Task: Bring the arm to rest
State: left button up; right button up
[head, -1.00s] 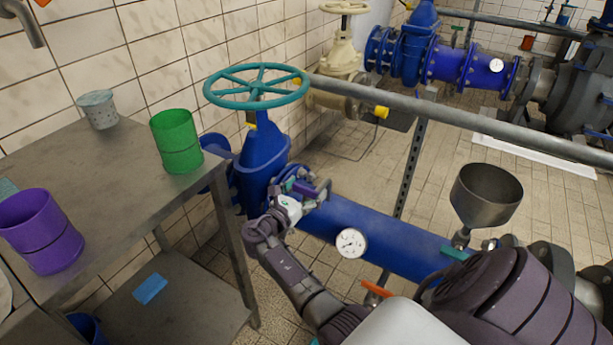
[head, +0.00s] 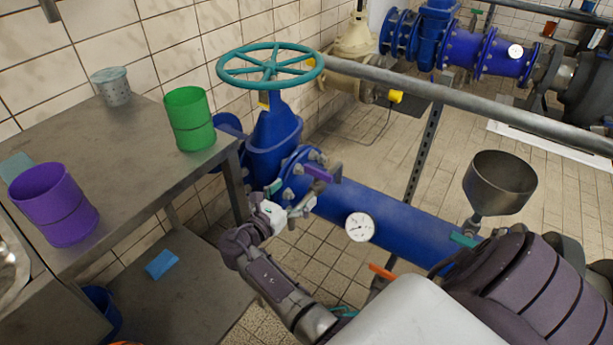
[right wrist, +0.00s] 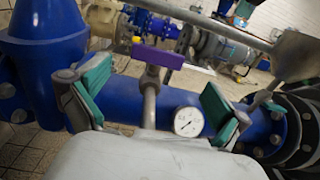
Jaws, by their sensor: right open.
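My right arm reaches in from the lower right of the head view. My right gripper (head: 291,196) is open and empty, just in front of the blue pipe's flange. In the right wrist view the teal-padded fingers of my gripper (right wrist: 155,100) are spread wide. A small purple valve handle (head: 318,173) on the pipe is close beyond the fingers. In the right wrist view the purple handle (right wrist: 158,57) and its grey stem show between the fingers, apart from both pads. My left gripper is not in view.
A metal table (head: 130,172) at left holds a green cup (head: 189,120), a purple cup (head: 54,205) and a grey perforated cup (head: 112,87). A teal handwheel (head: 270,64), pressure gauge (head: 360,227), grey rail (head: 470,103) and funnel (head: 499,183) stand around the blue pipe (head: 400,220).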

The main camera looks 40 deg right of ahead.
jog(key=shift+v, duration=0.85)
